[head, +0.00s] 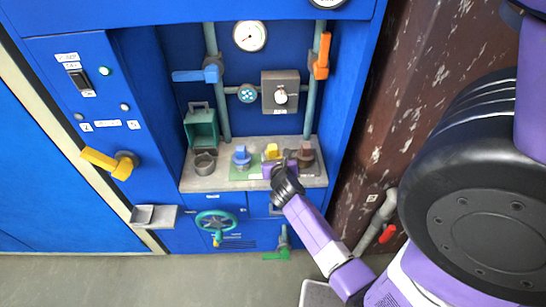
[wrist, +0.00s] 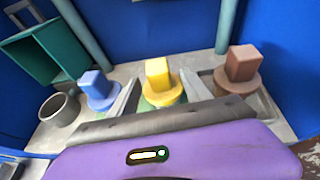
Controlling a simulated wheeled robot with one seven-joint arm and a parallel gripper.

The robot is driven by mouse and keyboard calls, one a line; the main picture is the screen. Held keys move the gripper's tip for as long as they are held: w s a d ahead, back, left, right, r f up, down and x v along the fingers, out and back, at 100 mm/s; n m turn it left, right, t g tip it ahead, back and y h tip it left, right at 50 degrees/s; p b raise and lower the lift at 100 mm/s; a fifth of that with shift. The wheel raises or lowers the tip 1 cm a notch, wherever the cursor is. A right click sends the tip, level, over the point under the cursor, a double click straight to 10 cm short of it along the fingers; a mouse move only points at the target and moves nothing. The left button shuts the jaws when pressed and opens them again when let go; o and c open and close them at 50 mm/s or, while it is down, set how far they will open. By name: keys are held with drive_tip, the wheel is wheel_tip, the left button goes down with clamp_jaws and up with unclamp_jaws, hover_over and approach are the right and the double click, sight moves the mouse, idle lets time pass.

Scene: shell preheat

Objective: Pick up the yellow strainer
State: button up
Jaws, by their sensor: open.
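The yellow strainer (wrist: 158,78), a square block on a round flange, stands upright in the middle of the shelf in the wrist view. In the head view its top (head: 272,150) shows just beyond my gripper (head: 280,168), which partly hides it. In the wrist view my gripper (wrist: 160,94) is open, with one finger on each side of the yellow strainer's flange. The fingers look apart from it, and nothing is held.
A blue strainer (wrist: 97,90) stands to the left and a brown one (wrist: 238,70) to the right, each close to a finger. A grey cup (wrist: 60,110) and a green open box (wrist: 45,52) are farther left. Vertical pipes (head: 318,85) and the blue back wall bound the shelf (head: 200,183).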

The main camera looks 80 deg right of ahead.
sight(274, 154)
drive_tip(key=shift+x, duration=1.9)
drive_tip(key=shift+a+f, duration=0.1)
clamp_jaws()
